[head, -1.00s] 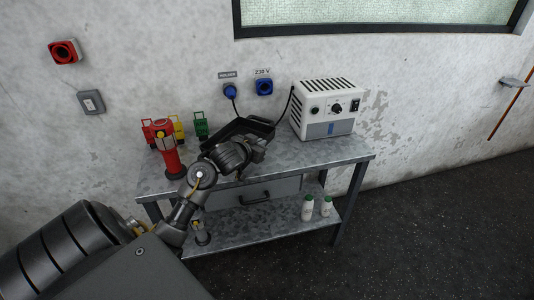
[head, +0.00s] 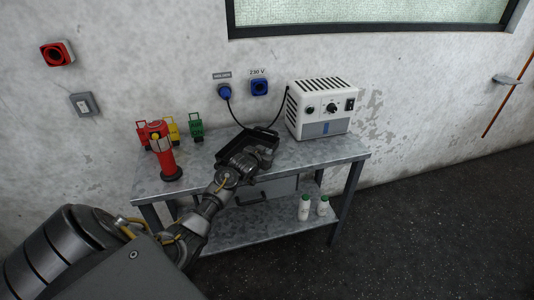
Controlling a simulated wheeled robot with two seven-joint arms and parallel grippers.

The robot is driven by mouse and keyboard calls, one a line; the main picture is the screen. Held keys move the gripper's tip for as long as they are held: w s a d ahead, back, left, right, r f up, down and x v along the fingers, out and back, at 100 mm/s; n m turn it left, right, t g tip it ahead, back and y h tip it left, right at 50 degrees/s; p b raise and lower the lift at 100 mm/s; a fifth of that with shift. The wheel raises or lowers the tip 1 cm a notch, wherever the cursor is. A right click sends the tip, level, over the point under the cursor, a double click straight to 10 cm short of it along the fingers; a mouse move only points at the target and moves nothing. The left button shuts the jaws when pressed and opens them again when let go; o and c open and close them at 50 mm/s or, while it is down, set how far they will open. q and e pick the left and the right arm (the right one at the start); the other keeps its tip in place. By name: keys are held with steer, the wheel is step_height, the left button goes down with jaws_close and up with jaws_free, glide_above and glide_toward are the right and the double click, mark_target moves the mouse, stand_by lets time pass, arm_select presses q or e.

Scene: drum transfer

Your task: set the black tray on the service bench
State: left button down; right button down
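The black tray (head: 228,150) is level over the middle of the grey metal service bench (head: 195,181), between the red lamp and the white box. It looks to be at the bench top or just above it; I cannot tell if it touches. My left gripper (head: 264,156) is at the tray's near right part and appears shut on it, though its fingertips are partly hidden. My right gripper is not in view.
A red lamp-like tool (head: 162,154) stands at the bench's left. Small red, yellow and green items (head: 196,127) stand behind it. A white power unit (head: 320,109) is at the right. Two white bottles (head: 304,207) stand on the lower shelf. The bench's front right is clear.

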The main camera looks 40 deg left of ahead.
arm_select(q)
steer(key=shift+f, duration=0.1)
steer(key=shift+f, duration=0.1)
steer(key=c, duration=1.6)
jaws_free()
steer(key=shift+s, duration=0.1)
steer(key=shift+c, duration=0.2)
steer(key=v, duration=1.2)
